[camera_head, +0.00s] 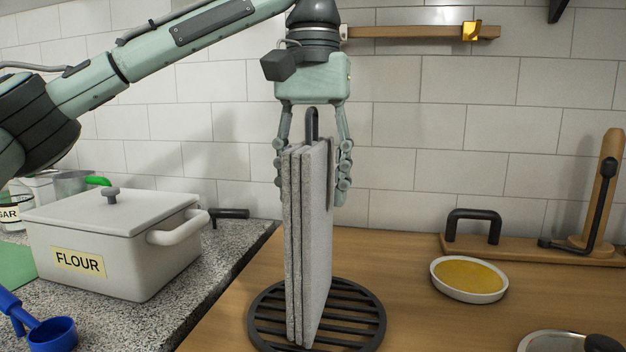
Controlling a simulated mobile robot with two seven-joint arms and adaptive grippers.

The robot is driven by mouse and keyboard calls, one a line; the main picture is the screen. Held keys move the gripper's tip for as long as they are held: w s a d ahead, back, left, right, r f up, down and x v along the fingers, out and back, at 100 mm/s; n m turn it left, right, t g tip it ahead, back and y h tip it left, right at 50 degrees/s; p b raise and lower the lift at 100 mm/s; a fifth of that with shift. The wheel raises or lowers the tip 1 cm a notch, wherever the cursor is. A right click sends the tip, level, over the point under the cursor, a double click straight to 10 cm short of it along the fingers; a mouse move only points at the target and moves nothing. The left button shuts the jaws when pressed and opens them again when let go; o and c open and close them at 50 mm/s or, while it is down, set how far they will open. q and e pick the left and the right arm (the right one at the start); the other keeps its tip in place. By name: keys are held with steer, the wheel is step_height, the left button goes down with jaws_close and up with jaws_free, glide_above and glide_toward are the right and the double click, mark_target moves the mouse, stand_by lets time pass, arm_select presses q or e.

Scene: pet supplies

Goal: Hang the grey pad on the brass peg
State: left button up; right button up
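The grey pad (317,240) is a tall, thin upright slab with layered edges and a dark loop (312,122) at its top. Its lower end is in front of a round black slatted trivet (370,318); I cannot tell whether it rests there or hangs just above. My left gripper (312,180) points straight down over the pad, with one finger on each side of its upper part. The left fingertip is partly hidden behind the pad, and I cannot tell whether the fingers press on it. The brass peg (471,31) sits on a wooden wall rail (400,32). My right gripper is not in view.
A white flour box (110,240) stands on the speckled counter at left, near a blue scoop (45,335). A yellow-filled dish (468,278) and a wooden stand with black handles (535,248) are at right. The wooden surface between trivet and dish is clear.

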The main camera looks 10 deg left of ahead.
arm_select(q)
steer(key=shift+r, duration=0.15)
step_height(320, 180, up, 12)
steer(key=shift+r, duration=0.1)
stand_by(0.4)
stand_by(0.3)
